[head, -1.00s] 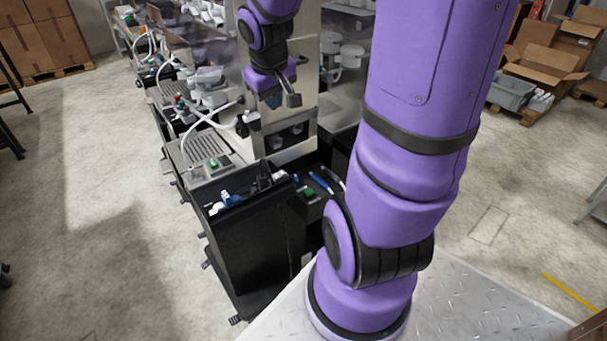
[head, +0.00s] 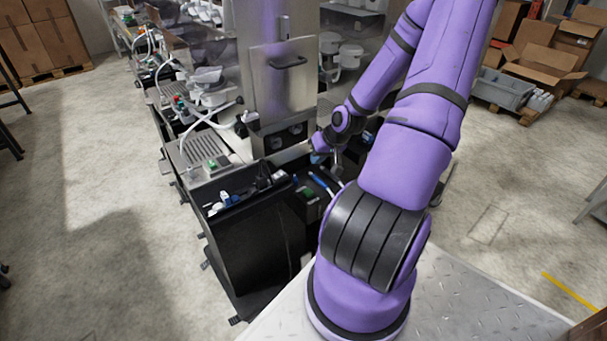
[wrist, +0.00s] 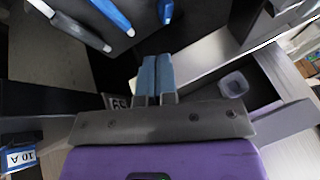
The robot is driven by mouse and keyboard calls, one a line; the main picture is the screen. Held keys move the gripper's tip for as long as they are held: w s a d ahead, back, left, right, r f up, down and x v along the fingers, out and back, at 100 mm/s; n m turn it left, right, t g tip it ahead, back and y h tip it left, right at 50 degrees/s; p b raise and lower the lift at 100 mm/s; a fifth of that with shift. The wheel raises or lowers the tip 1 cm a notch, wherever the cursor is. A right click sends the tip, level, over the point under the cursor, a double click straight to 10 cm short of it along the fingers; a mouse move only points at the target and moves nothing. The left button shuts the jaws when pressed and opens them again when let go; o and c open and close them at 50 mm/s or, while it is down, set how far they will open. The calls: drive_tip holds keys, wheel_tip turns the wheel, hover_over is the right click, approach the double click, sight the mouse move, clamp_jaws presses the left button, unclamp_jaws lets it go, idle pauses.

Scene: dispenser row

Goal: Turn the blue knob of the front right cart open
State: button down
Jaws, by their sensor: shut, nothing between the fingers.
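My gripper (head: 317,158) is low over the right side of the black dispenser row, partly covered by my own arm in the head view. In the wrist view its two blue-grey fingers (wrist: 157,78) are together with nothing between them. Blue handle-like parts lie on the dark cart top near it: a long blue-and-white one (head: 321,183), also in the wrist view (wrist: 112,14), and a shorter blue one (wrist: 165,11). They are apart from the fingers. I cannot tell which blue part is the knob, or how far it is turned.
A black cart (head: 250,250) with an open bin stands at the front. A steel panel with a handle (head: 285,80) rises behind my gripper. The floor at left is free.

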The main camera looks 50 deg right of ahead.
sight(303, 182)
drive_tip(key=shift+m+t, duration=0.5)
drive_tip(key=shift+t, duration=0.2)
drive_tip(key=x, duration=0.7)
drive_tip(key=s+d+f+x, duration=0.1)
drive_tip(key=x, duration=0.3)
drive_tip(key=shift+d, duration=0.2)
drive_tip(key=shift+w, duration=0.1)
